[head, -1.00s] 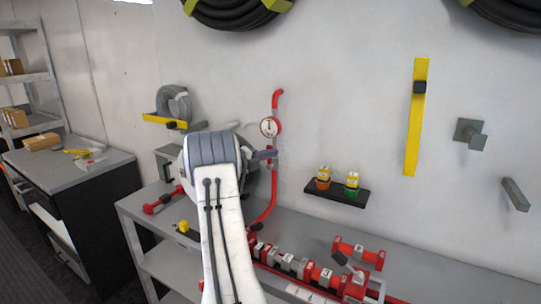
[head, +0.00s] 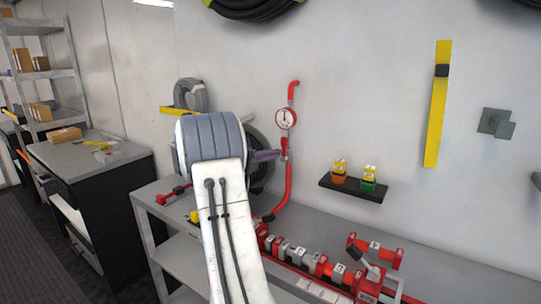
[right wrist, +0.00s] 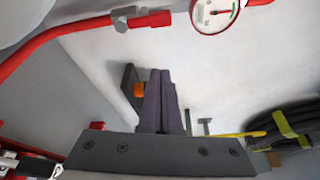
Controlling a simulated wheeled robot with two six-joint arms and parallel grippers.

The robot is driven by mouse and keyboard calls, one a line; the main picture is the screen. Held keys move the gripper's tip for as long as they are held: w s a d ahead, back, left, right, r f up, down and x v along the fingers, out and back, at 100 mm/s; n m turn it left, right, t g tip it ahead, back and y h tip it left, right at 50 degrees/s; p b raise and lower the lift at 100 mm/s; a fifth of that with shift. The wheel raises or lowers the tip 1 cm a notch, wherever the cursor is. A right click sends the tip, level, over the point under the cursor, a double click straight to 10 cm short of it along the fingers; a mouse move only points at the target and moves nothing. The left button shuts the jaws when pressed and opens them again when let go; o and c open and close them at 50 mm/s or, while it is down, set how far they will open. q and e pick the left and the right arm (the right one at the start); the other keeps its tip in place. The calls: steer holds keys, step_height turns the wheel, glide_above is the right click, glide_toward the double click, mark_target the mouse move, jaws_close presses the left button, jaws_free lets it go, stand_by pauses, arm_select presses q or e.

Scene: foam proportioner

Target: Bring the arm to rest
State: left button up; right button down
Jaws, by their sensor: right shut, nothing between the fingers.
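My right arm (head: 228,220) reaches up from the bottom of the head view, its grey-banded white joint in front of the bench and wall. The right gripper (head: 266,155) pokes out to the right of that joint, beside the red pipe below the pressure gauge (head: 286,118); I cannot tell the gap. In the right wrist view the dark fingers (right wrist: 161,100) are pressed together with nothing between them. The gauge also shows at the top there (right wrist: 215,12). My left gripper is in no view.
A grey bench (head: 178,257) carries a red manifold (head: 320,265) with several couplings. A small black wall shelf (head: 353,187) holds two yellow-labelled bottles, one orange, one green. A yellow bar (head: 437,105) is on the wall. A dark cabinet (head: 110,190) stands left, with floor free beside it.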

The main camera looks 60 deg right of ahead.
steer(key=shift+a, duration=0.2)
